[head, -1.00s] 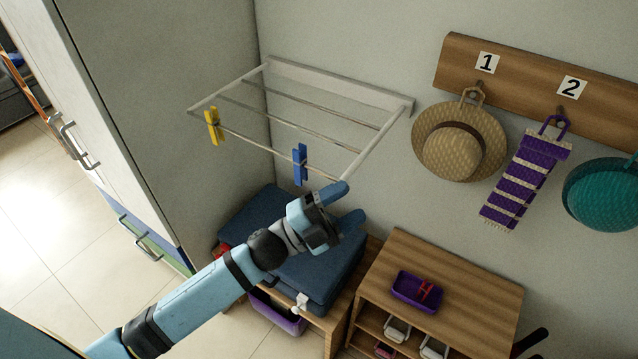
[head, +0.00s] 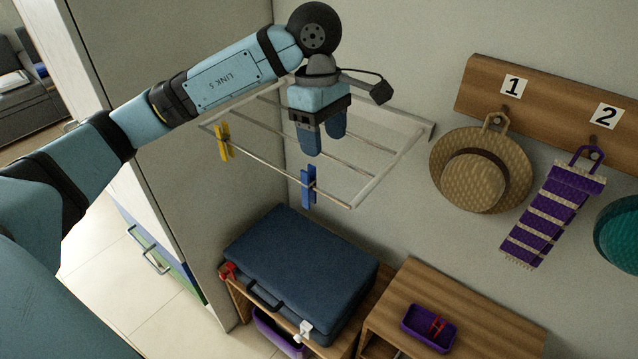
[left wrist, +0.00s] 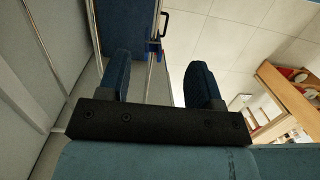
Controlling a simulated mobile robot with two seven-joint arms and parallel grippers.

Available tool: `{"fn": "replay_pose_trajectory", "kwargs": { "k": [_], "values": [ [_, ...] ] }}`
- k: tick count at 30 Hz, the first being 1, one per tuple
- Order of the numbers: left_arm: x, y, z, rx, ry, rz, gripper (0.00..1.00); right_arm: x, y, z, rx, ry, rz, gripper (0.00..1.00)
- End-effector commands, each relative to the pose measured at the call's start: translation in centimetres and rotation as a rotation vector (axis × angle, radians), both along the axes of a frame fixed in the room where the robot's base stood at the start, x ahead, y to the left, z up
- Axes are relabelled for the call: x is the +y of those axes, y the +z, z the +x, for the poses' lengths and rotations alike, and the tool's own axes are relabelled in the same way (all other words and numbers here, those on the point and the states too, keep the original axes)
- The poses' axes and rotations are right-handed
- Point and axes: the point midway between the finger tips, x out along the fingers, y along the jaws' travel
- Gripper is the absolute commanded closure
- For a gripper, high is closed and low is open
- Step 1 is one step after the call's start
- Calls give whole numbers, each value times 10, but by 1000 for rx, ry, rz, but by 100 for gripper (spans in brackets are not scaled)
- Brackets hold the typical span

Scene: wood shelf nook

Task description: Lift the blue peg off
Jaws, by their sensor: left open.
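The blue peg (head: 308,187) hangs clipped on the front rod of the white wall drying rack (head: 393,168), near its right end. In the left wrist view the blue peg (left wrist: 153,47) shows between the two fingers, beyond their tips, on a rod. My left gripper (head: 324,146) points down above the rack, a little above and behind the peg in the head view. It is open, with nothing between its dark blue fingers. The left gripper (left wrist: 159,62) also shows from behind in the wrist view. My right gripper is in neither view.
A yellow peg (head: 223,142) hangs at the rack's left end. Below are a blue suitcase (head: 300,262) and a wooden unit (head: 482,306) with a purple tray (head: 406,325). A straw hat (head: 472,182) and purple scarf (head: 548,220) hang to the right.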

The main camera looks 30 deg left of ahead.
Motion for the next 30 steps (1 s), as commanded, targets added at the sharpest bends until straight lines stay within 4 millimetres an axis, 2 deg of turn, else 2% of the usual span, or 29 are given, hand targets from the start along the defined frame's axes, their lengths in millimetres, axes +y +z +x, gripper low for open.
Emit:
{"fn": "replay_pose_trajectory", "kwargs": {
  "k": [1,3,6,18,26,30],
  "values": [
    [12,9,3,-26,4,55,41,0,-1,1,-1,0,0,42],
    [22,15,5,-41,10,105,41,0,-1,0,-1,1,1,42],
    [28,12,5,-48,13,133,41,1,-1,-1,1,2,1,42],
    [28,-56,5,-45,13,131,41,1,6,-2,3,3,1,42],
    [30,-75,3,-44,14,130,41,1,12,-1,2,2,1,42],
    [36,-94,1,-42,15,130,41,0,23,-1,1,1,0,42]
  ]
}}
